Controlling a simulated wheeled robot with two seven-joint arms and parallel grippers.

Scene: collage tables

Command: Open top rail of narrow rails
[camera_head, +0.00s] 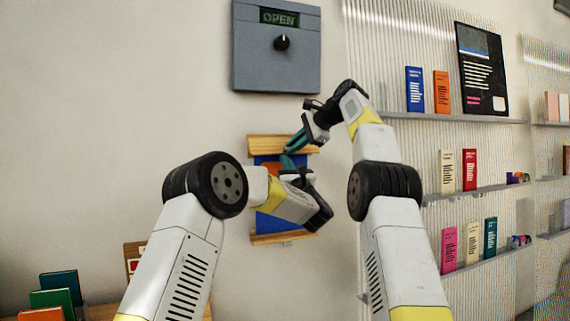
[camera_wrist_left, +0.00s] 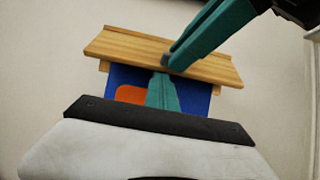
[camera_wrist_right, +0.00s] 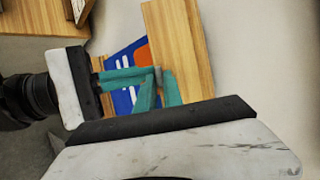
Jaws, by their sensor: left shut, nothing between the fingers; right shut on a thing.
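The narrow top rail (camera_head: 262,144) is a wooden bar on the wall; it also shows in the left wrist view (camera_wrist_left: 125,45) and the right wrist view (camera_wrist_right: 195,60). Below it hangs a blue and orange poster (camera_head: 266,222), down to a wooden bottom rail (camera_head: 262,239). My right gripper (camera_head: 297,144) is shut on a small grey piece (camera_wrist_right: 158,74) at the top rail's face. My left gripper (camera_head: 288,163) is shut and empty, its teal fingers (camera_wrist_left: 162,92) in front of the poster just below the top rail. Whether they touch the poster I cannot tell.
A grey box (camera_head: 250,60) with a lit OPEN sign and a black knob is on the wall above. Shelves (camera_head: 460,118) with books are at the right. Several books (camera_head: 58,281) and a wooden surface (camera_head: 105,312) are at lower left.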

